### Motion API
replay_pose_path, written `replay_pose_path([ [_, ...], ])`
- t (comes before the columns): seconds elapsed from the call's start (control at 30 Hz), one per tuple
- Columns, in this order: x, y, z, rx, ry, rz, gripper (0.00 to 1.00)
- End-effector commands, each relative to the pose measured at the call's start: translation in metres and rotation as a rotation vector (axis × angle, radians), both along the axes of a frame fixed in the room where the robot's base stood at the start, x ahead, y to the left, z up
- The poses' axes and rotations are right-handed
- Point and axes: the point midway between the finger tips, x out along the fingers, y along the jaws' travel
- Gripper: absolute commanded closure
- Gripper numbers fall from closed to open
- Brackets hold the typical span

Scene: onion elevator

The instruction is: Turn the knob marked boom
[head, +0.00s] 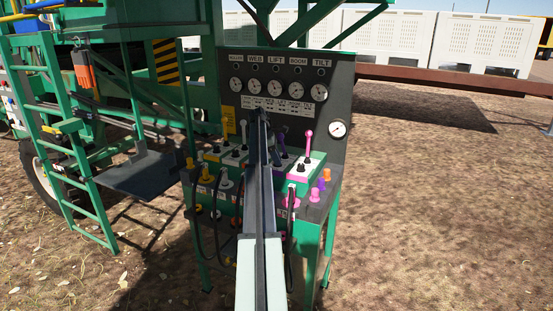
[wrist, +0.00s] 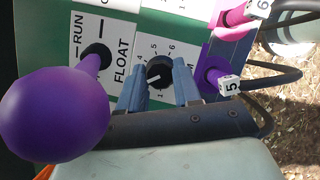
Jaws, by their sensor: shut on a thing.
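In the wrist view a small round black knob (wrist: 160,68) with a white pointer line sits on a white numbered dial plate. The pointer is toward the lower left of the dial. My gripper (wrist: 158,80) has its two blue fingers on the left and right sides of this knob, shut on it. A letter M shows just right of the right finger; the rest of that word is hidden behind the finger. In the head view my arm reaches up the middle of the control panel (head: 335,100) and hides the knob and fingertips.
A purple ball-topped lever (wrist: 55,115) stands close left of my gripper, by the RUN and FLOAT markings. A purple plug (wrist: 213,75) with a tag 5 and black cable is close right. Gauges, one labelled BOOM (head: 298,65), line the panel top. A pink lever (head: 308,140) stands right of my arm.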

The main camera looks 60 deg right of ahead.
Motion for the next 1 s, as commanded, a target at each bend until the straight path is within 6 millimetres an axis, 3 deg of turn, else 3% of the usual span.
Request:
replay_pose_path([
  [0.57, -0.0003, 0.0001, -0.0005, 0.001, -0.001, -0.034, 0.98],
  [0.6, -0.0003, 0.0001, -0.0005, 0.002, 0.0, -0.033, 0.65],
  [0.83, 0.0, 0.0, -0.0003, 0.001, -0.001, -0.033, 0.43],
  [1.0, 0.0001, -0.0001, -0.0002, 0.001, -0.001, -0.033, 0.42],
])
